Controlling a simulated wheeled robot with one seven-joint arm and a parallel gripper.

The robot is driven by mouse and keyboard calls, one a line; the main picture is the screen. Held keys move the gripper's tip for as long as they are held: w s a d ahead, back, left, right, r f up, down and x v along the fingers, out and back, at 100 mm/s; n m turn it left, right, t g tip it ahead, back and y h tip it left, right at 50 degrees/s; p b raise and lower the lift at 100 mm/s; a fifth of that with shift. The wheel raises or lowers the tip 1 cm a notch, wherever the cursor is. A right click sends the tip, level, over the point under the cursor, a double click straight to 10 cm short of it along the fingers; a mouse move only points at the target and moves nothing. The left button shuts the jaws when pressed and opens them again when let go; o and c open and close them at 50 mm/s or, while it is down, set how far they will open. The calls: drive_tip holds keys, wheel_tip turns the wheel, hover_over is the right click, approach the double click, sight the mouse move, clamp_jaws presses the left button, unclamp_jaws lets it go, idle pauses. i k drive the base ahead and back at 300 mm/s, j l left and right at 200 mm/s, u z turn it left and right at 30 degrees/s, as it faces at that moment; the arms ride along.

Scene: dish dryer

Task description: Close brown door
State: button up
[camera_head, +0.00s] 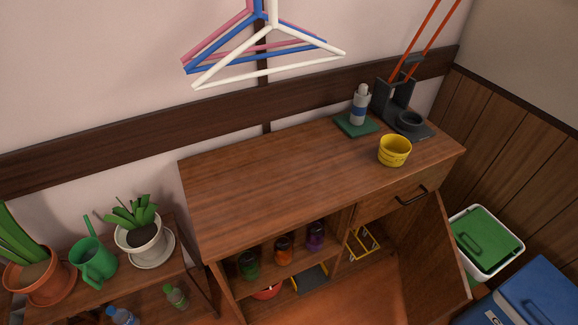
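The brown door (436,262) hangs open at the right side of the brown wooden cabinet (270,190). It swings out toward the front, below a drawer with a dark handle (411,196). The drawer looks shut. The door stands apart from the cabinet front, so the inside of the right compartment shows, with a yellow wire rack (362,244) in it. The door's lower end reaches toward the bottom of the picture. My gripper is not in view.
A green-lidded white bin (486,240) and a blue cooler (535,295) stand right of the door. A yellow cup (394,150) sits on the cabinet top. Jars (283,249) stand on the open left shelf. A low plant stand (185,255) is at left; hangers (262,55) hang above.

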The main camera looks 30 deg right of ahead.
sight(435, 284)
drive_tip(key=k+l+z, duration=0.1)
drive_tip(key=k+l, duration=0.8)
drive_tip(key=k, duration=0.1)
